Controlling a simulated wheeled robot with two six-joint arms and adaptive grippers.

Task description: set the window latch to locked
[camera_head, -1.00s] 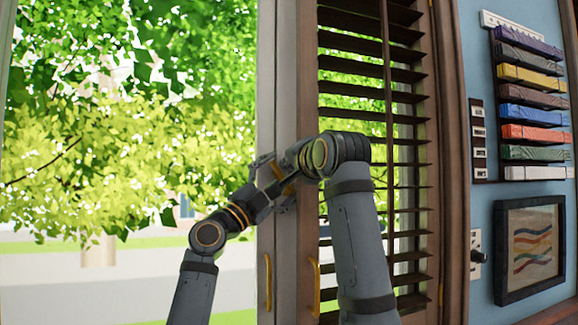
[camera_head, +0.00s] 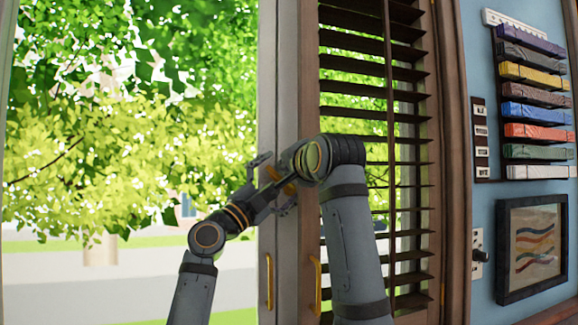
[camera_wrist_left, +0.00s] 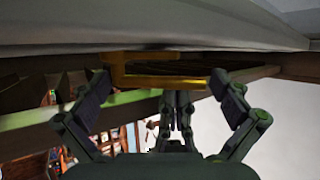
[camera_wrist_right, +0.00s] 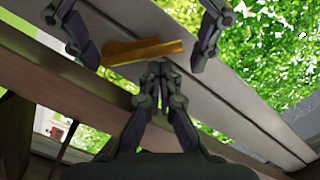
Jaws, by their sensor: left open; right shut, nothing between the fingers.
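The gold window latch (camera_wrist_left: 165,76) sits on the grey window frame. In the right wrist view, its gold bar (camera_wrist_right: 146,50) lies across the frame. In the head view the grippers mostly cover it. My left gripper (camera_head: 275,183) is open at the latch; in the left wrist view its fingertips (camera_wrist_left: 161,82) stand on either side of it. My right gripper (camera_wrist_right: 160,68) is shut and empty, its tips close to the gold bar between the left fingers. I cannot tell whether either gripper touches the latch.
Two gold pull handles hang below, one on the grey frame (camera_head: 268,282) and one beside it (camera_head: 315,285). Dark louvred shutters (camera_head: 370,70) stand right of the frame. A framed picture (camera_head: 533,247) and a rack of coloured bars (camera_head: 535,110) are on the blue wall.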

